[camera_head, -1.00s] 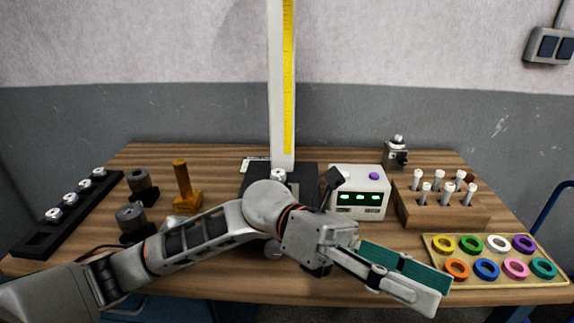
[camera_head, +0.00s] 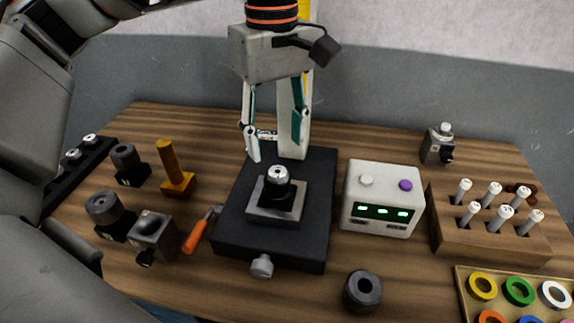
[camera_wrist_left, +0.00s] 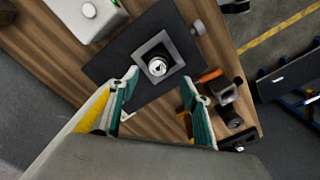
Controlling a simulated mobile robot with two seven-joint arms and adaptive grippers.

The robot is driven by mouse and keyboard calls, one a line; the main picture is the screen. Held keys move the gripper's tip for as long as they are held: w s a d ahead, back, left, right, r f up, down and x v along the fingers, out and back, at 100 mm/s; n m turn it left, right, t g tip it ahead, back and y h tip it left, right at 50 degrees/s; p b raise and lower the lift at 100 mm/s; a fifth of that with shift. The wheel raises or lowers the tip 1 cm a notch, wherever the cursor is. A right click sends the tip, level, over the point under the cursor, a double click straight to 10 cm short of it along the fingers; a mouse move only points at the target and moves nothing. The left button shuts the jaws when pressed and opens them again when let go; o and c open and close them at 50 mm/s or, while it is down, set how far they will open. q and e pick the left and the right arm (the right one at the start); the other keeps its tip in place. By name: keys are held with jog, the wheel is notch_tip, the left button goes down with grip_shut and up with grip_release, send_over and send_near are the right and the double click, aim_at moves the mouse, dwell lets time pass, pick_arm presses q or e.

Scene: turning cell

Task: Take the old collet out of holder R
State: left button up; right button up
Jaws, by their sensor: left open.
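A small holder (camera_head: 278,180) with a silver top and dark body stands upright in a square grey fixture on the black base plate (camera_head: 232,225). I cannot read a letter on it, so I cannot tell whether it is holder R. It also shows in the left wrist view (camera_wrist_left: 157,67), its round top facing the camera. A collet inside it cannot be made out clearly. My left gripper (camera_head: 276,155) points down, open and empty, its fingers above and behind the holder. In the left wrist view its fingers (camera_wrist_left: 161,82) lie either side of the fixture, apart from the holder. My right gripper is not in view.
A white box (camera_head: 382,195) with green displays stands right of the plate. A wooden rack (camera_head: 480,238) holds several white-topped pins. A dark ring (camera_head: 363,290) lies in front.

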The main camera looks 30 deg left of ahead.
aim_at(278, 171)
pick_arm(q)
jog(key=shift+w+a, duration=0.15)
jog(key=shift+a, duration=0.05)
jog(key=shift+f, duration=1.25)
notch_tip(278, 171, down, 5)
jog(key=shift+w+d+r, duration=0.1)
jog(key=shift+c, duration=0.3)
jog(key=c, duration=1.2)
